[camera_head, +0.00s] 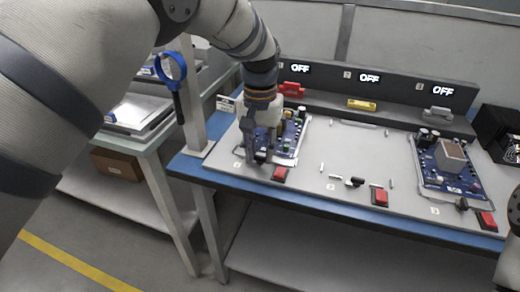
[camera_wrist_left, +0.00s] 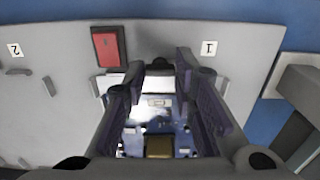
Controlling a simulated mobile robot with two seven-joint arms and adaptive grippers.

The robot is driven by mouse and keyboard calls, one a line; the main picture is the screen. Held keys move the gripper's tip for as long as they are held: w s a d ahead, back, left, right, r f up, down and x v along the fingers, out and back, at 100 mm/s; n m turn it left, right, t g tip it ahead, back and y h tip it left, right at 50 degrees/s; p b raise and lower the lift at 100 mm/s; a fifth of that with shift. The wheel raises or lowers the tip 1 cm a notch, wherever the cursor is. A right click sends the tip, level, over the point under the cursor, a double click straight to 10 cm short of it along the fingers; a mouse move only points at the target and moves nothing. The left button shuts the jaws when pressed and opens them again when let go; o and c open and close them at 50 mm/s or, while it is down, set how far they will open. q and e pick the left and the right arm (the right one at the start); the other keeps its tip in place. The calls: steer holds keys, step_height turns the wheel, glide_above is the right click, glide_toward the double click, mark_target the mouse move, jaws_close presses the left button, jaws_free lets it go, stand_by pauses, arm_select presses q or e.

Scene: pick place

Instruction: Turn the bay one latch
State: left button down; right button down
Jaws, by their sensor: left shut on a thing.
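My left gripper (camera_head: 259,158) is over the front edge of the bay one board (camera_head: 287,150), at the left of the bench. In the left wrist view the fingers (camera_wrist_left: 168,88) reach toward the "1" label and are shut on the bay one latch (camera_wrist_left: 159,66), a small dark knob. The fingers hide most of the latch, and its exact angle is not clear. The blue circuit board also shows between the fingers in the left wrist view (camera_wrist_left: 158,128). My right gripper is not clearly in view.
A red button (camera_head: 280,174) sits just right of my left gripper. Bay two has a dark latch (camera_head: 354,182) and no board. Bay three holds a board (camera_head: 440,184) with a grey block. The back panel (camera_head: 340,85) shows several "OFF" displays above red, yellow and grey handles.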

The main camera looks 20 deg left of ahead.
mark_target(260, 157)
arm_select(q)
steer(key=c, duration=1.3)
jaws_free()
step_height(260, 157, up, 12)
